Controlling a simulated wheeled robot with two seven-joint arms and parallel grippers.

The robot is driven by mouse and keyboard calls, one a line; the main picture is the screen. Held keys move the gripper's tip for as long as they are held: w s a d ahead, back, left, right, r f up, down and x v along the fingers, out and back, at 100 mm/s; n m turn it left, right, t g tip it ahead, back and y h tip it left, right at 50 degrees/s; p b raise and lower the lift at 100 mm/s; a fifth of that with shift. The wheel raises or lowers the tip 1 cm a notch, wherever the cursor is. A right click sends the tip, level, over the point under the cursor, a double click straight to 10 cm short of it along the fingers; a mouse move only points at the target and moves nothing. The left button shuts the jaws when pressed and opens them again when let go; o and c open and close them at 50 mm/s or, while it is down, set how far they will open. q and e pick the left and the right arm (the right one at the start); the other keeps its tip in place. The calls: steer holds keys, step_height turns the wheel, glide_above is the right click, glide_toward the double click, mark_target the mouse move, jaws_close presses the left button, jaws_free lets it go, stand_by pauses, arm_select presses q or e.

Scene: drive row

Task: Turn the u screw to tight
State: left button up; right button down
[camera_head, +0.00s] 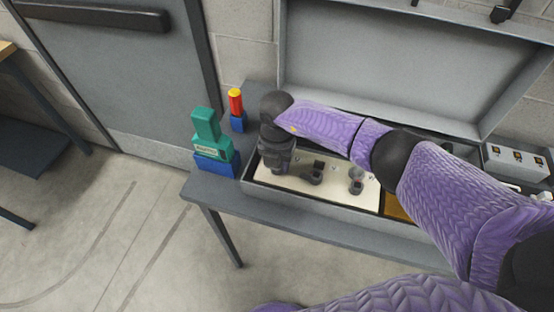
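An open grey case (314,204) stands on the table, with a cream panel (338,193) inside it. Dark screw-like fittings stand on the panel: one near its middle (316,174) and another, with a lighter top, to the right (356,184). Their labels are too small to read, so I cannot tell which is the u screw. My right gripper (277,167) points down over the panel's left end and hides what is under it. I cannot see whether its fingers are apart or touch anything. My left gripper is out of view.
The raised case lid (390,60) stands behind my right arm. Left of the case are a green block on a blue base (207,140) and a red and yellow piece on a blue base (236,105). A grey switch box (516,162) stands at the right.

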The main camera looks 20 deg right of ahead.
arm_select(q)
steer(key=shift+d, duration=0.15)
arm_select(e)
steer(key=c, duration=0.6)
jaws_free()
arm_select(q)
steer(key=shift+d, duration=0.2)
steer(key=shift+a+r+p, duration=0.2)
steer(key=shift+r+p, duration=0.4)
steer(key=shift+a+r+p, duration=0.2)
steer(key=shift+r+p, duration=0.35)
arm_select(e)
step_height(320, 180, up, 10)
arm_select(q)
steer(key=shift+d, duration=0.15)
